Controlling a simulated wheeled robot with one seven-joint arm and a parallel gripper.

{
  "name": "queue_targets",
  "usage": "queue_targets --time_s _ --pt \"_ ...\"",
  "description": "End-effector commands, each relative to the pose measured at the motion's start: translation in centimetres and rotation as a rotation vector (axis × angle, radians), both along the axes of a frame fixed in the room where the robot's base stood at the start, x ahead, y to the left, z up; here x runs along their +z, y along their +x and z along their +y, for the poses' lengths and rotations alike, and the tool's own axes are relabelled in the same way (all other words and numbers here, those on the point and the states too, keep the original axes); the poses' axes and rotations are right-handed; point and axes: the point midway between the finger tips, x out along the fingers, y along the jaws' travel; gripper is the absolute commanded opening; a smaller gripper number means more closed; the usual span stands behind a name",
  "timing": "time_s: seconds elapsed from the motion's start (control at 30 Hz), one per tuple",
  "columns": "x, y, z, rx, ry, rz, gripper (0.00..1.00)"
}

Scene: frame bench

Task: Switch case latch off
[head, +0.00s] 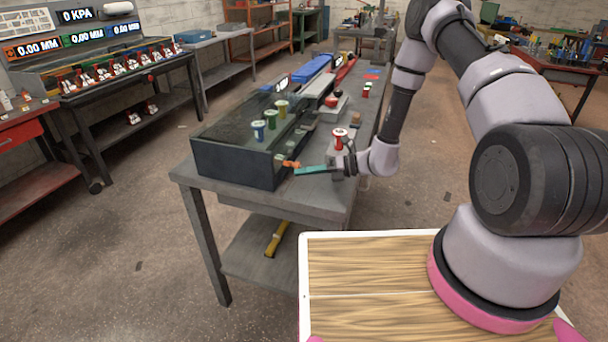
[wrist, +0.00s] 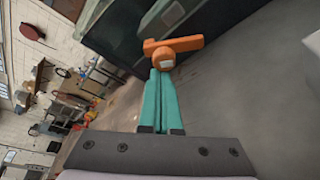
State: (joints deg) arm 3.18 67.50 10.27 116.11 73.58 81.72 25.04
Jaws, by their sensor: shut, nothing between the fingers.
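The case (head: 245,150) is a dark, clear-topped box on the near end of the grey bench. The case latch (head: 290,164) is a small orange lever low on the case's end near my gripper. In the wrist view the orange latch (wrist: 174,46) has a round hub and an arm pointing right, slightly raised. My gripper (head: 298,171) has teal fingers, shut and empty, pointing at the latch. In the wrist view the fingertips (wrist: 160,74) are right at the latch's hub; I cannot tell whether they touch it.
A red-topped spool (head: 339,138) stands on a block just behind my gripper. Coloured spools (head: 271,120) show at the case. A blue box (head: 309,70) and other items lie farther along the bench (head: 310,198). Floor is open left of the bench.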

Motion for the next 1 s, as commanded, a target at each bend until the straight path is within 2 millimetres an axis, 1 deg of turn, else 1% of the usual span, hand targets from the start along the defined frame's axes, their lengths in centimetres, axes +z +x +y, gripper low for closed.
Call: queue_targets --time_s 0.4,0.7,0.8,1.0 --pt "1.6 0.9 -0.3 0.000 0.134 0.365 0.00" --pt "2.4 1.6 -0.6 -0.001 0.213 0.586 0.00" --pt "2.6 1.8 -0.6 -0.001 0.232 0.636 0.00" --pt "2.8 2.0 -0.7 -0.001 0.229 0.630 0.00"
